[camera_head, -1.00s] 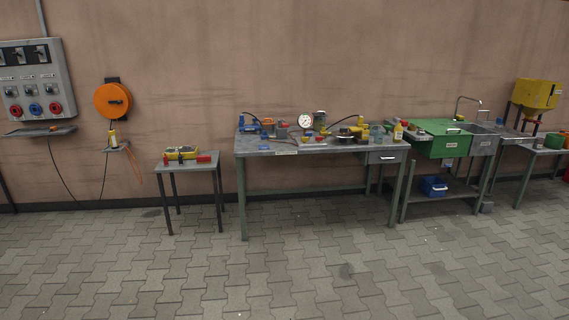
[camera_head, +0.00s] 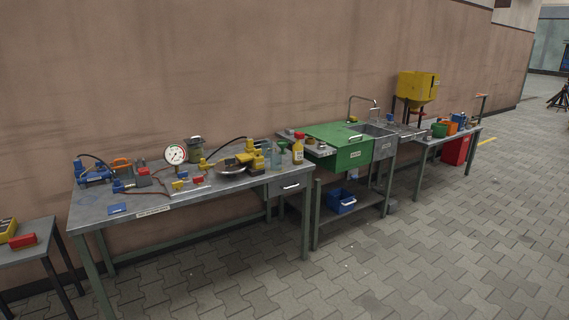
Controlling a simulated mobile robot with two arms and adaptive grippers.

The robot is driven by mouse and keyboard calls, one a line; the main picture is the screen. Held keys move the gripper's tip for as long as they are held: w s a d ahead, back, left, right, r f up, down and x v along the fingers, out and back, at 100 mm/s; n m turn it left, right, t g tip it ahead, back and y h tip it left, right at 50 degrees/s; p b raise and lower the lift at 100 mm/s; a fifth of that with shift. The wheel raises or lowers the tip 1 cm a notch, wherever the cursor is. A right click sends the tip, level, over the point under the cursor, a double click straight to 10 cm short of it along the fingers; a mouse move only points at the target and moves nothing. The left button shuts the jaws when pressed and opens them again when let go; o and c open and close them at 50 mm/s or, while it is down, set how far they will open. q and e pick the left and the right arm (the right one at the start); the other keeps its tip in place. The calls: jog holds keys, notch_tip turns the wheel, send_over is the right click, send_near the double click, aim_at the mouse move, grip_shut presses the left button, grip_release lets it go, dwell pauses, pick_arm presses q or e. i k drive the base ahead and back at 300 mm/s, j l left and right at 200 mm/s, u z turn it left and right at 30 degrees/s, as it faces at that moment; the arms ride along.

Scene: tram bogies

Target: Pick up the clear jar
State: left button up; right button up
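A jar-like container (camera_head: 195,149) with a dark top stands at the back of the long workbench, behind and to the right of a round white gauge (camera_head: 175,154). A greenish see-through vessel (camera_head: 278,156) stands near the right end of the same bench, left of a yellow bottle (camera_head: 298,149). Both are small in the picture, and I cannot tell for sure which is the clear jar. Neither of my grippers is in view.
The long grey workbench (camera_head: 150,203) also bears blue, red and yellow tools. To its right are a green box (camera_head: 350,155), a sink and a yellow hopper (camera_head: 417,88). A small table (camera_head: 40,252) stands at the left. The paved floor (camera_head: 420,260) in front is free.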

aim_at(276, 159)
jog(key=i+l+z, duration=0.2)
jog(key=i+z, duration=0.2)
jog(key=i, duration=0.55)
jog(key=i+j+z, duration=0.15)
jog(key=i+z, duration=0.25)
jog(key=i, duration=0.6)
jog(key=i+l+u, duration=0.15)
jog(key=i+u, duration=0.25)
jog(key=i+l+u, duration=0.25)
jog(key=u, duration=0.15)
jog(key=i+l+u, duration=0.65)
jog(key=l+u, duration=0.15)
